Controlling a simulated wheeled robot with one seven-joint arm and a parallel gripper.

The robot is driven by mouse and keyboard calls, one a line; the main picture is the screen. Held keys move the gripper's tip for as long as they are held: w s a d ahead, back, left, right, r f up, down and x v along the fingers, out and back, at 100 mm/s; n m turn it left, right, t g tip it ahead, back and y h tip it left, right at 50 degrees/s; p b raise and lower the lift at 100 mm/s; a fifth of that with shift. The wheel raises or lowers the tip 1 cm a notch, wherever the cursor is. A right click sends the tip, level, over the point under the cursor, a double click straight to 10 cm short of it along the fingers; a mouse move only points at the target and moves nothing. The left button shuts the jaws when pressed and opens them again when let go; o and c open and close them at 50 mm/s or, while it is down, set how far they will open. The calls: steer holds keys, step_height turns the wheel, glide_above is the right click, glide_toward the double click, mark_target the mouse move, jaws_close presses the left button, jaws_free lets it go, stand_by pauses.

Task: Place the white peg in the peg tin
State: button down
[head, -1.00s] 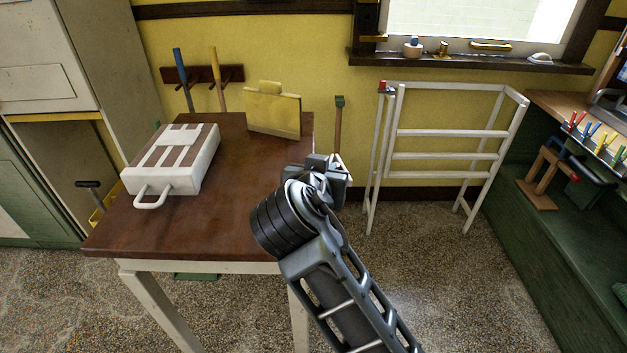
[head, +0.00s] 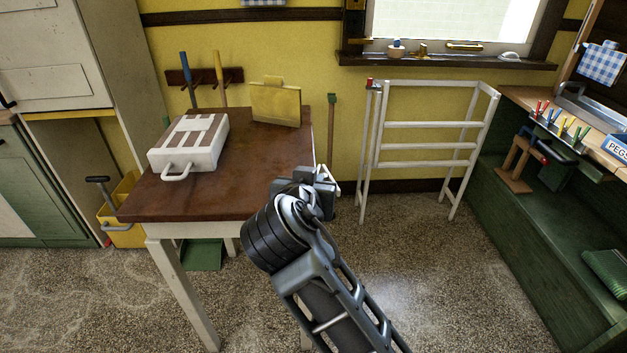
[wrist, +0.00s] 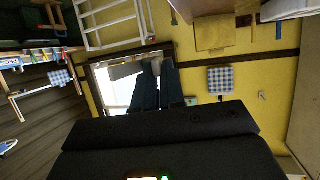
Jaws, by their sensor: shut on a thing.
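My gripper (head: 326,186) is in front of the table's right edge in the head view, with my arm reaching up from below. A small white piece, seemingly the white peg (head: 336,181), shows at its jaws, mostly hidden by the gripper. In the wrist view the dark fingers (wrist: 156,86) are close together against the bright window. The peg tin (head: 618,149), a blue and white container lettered PEGS, is at the right edge on the wooden counter, partly cut off. It also shows in the wrist view (wrist: 10,62) at the left. My gripper is well to the left of it.
A brown table (head: 255,165) holds a white striped case (head: 190,143) and a yellow board (head: 275,103). A white drying rack (head: 430,140) stands under the window. Coloured pegs (head: 561,124) line the counter's edge before the tin.

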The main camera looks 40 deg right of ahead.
steer(key=shift+f, duration=0.6)
steer(key=s+a+f+n+t+y, duration=0.1)
steer(key=a+f+n+y, duration=0.2)
steer(key=f, duration=0.5)
steer(key=s+a+f+n+t+y, duration=0.2)
steer(key=f+n+y, duration=0.1)
steer(key=f, duration=0.5)
steer(key=s+a+f+n+t+y, duration=0.1)
steer(key=a+f+n+y, duration=0.2)
steer(key=f, duration=0.5)
steer(key=shift+s+a+n+t+y, duration=0.3)
steer(key=shift+s+a+n+y, duration=0.1)
steer(key=shift+y, duration=0.2)
